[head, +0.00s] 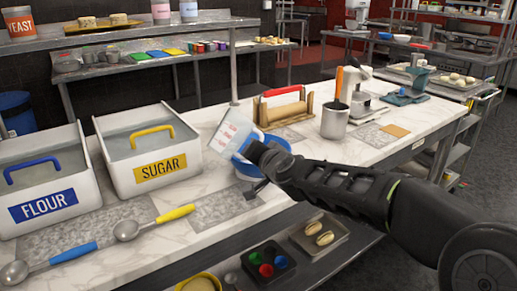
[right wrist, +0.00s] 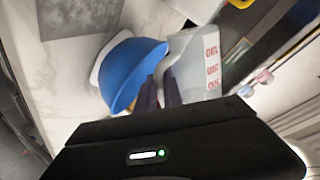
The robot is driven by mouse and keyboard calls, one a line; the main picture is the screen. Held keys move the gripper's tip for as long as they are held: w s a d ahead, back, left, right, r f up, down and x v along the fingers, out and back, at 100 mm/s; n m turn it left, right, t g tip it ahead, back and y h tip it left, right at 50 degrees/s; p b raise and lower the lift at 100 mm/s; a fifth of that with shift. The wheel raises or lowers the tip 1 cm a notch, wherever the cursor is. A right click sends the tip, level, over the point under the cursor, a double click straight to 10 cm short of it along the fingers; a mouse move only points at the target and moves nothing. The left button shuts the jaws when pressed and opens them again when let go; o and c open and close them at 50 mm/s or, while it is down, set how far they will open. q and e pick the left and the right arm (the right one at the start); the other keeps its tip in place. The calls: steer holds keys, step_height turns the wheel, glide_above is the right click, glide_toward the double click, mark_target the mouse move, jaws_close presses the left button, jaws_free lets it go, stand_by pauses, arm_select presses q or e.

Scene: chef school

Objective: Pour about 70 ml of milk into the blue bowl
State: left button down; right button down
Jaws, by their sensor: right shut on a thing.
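My right gripper (head: 256,152) is shut on a clear measuring jug (head: 229,133) with red markings. The jug is tilted, above and at the left rim of the blue bowl (head: 277,158) on the marble counter. My gripper and forearm hide part of the bowl in the head view. The right wrist view shows the dark fingers (right wrist: 160,92) on the jug (right wrist: 198,62), with the blue bowl (right wrist: 136,75) right beside it. The jug looks pale, but I cannot tell how much milk is in it or whether any flows. My left gripper is not in view.
A sugar bin (head: 117,182) and a flour bin (head: 20,222) stand at the left. Two measuring spoons (head: 126,230) lie in front of them. The counter's front edge is close to the bowl.

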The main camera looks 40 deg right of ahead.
mark_target(243, 136)
steer(key=shift+d+r+n+p, duration=0.15)
steer(key=shift+r+n+p, duration=0.15)
steer(key=shift+p, duration=0.1)
steer(key=shift+d+r+n+h, duration=0.1)
steer(key=shift+r+n+h, duration=0.1)
steer(key=shift+n+h, duration=0.15)
steer(key=shift+a+r+n+t+h+p, duration=0.15)
steer(key=shift+a+n+t+h+p, duration=0.2)
steer(key=shift+n+h+p, duration=0.3)
steer(key=shift+w+a+n, duration=0.1)
steer(key=shift+a+n, duration=0.2)
steer(key=shift+n, duration=0.3)
steer(key=shift+w+a+r+n+t+h+b, duration=0.1)
steer(key=shift+a+r+n+t+h+b, duration=0.2)
steer(key=shift+n, duration=0.25)
steer(key=shift+a+r+n+t+h+b, duration=0.15)
steer(key=shift+r+n+t+h+b, duration=0.15)
steer(key=shift+n, duration=0.25)
steer(key=shift+w+a+r+n+t, duration=0.1)
steer(key=shift+a+r+n+t, duration=0.15)
steer(key=shift+r+n, duration=0.35)
steer(key=shift+d, duration=0.1)
